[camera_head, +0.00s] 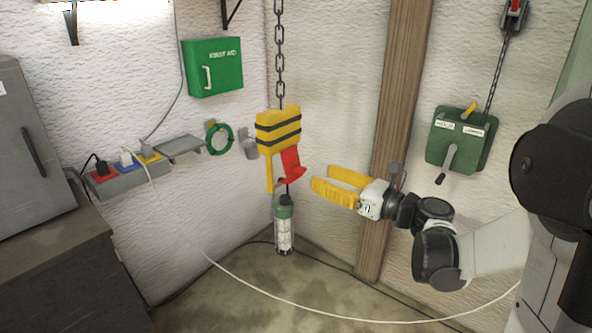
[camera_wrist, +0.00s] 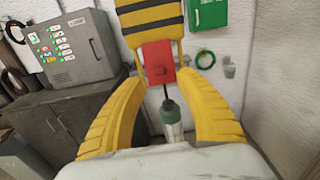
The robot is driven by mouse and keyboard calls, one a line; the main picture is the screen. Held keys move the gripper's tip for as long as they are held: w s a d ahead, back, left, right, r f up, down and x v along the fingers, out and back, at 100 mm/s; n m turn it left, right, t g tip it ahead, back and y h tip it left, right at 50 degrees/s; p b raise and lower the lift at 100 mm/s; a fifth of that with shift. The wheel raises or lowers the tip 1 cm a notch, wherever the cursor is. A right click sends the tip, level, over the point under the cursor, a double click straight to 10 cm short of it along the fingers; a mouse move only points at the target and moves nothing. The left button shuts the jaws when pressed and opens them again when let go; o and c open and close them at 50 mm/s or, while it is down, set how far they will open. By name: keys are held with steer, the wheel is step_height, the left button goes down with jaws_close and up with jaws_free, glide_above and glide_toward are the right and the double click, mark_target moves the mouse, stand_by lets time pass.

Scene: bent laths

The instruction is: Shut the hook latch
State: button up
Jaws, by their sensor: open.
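A yellow hook block (camera_head: 278,131) with black stripes hangs from a chain; it also shows at the top of the wrist view (camera_wrist: 150,22). A red latch (camera_head: 291,161) slants out to the right below the block. In the wrist view the red latch (camera_wrist: 158,56) faces me as a flat plate. A yellow hook part (camera_head: 269,172) hangs down left of it. A caged lamp (camera_head: 285,232) with a green top hangs below. My gripper (camera_head: 320,180) is open and empty, right of the latch and apart from it. The hook's lower part is partly hidden.
A wooden post (camera_head: 396,120) stands behind my gripper. A green winch box (camera_head: 461,138) with a crank is on the right wall. A green first aid box (camera_head: 213,66), a shelf and a power strip (camera_head: 127,176) are on the left wall. A white cable (camera_head: 290,308) sags across the front.

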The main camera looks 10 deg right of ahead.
mark_target(305, 170)
steer(key=b+x, duration=0.1)
steer(key=x, duration=0.6)
steer(key=shift+w+a, duration=0.25)
steer(key=shift+a, duration=0.05)
jaws_close()
